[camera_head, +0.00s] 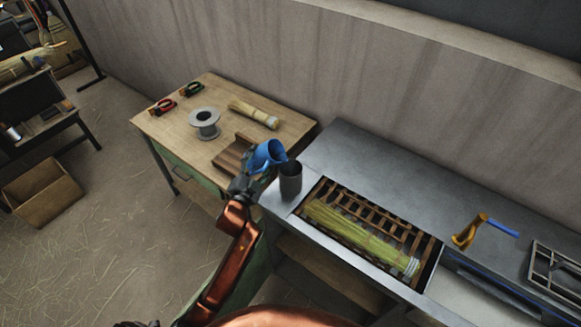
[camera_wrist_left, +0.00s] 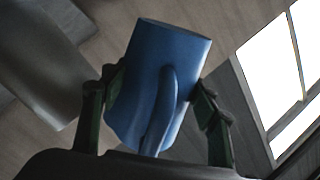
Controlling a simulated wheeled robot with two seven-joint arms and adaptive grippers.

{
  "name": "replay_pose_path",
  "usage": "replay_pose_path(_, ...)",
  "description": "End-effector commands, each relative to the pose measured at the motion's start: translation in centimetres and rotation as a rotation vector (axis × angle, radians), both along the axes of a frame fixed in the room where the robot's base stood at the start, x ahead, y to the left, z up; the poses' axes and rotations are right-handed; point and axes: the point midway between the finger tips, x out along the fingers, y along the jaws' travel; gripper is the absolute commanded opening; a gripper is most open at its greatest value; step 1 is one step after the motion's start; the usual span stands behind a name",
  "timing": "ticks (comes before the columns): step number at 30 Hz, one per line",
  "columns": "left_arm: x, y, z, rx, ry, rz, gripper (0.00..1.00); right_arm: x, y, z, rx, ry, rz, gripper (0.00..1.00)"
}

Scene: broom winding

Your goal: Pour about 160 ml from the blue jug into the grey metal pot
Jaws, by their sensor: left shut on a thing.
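The blue jug (camera_head: 267,155) is held by my left gripper (camera_head: 250,181), just left of and a little above the grey metal pot. The jug is tilted, with its mouth toward the pot. The grey metal pot (camera_head: 290,182) stands upright at the left end of the metal bench. The left wrist view shows the jug (camera_wrist_left: 168,75) and its handle between the two fingers of my left gripper (camera_wrist_left: 155,115). The inside of the pot and any liquid cannot be made out. My right gripper is not in view.
A wooden table (camera_head: 165,128) holds a wire spool (camera_head: 204,122), a small bristle bundle (camera_head: 254,114), and red (camera_head: 163,106) and green (camera_head: 191,89) tools. Right of the pot, straw (camera_head: 355,236) lies in a slatted recess in the metal bench (camera_head: 372,160). A cardboard box (camera_head: 43,192) is on the floor.

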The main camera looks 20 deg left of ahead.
Motion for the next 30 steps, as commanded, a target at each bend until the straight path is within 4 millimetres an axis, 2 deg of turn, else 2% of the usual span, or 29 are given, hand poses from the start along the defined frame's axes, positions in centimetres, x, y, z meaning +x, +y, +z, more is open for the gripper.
replay_pose_path(3,-0.02,-0.1,0.11,-0.068,0.0,0.002,0.18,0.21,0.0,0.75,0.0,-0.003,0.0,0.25)
replay_pose_path(6,0.0,-0.04,-0.59,-0.126,0.0,0.002,0.18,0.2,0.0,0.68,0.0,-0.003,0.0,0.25)
replay_pose_path(30,0.01,-0.02,-0.65,-0.125,-0.001,0.001,0.18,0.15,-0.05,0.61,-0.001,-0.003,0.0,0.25)
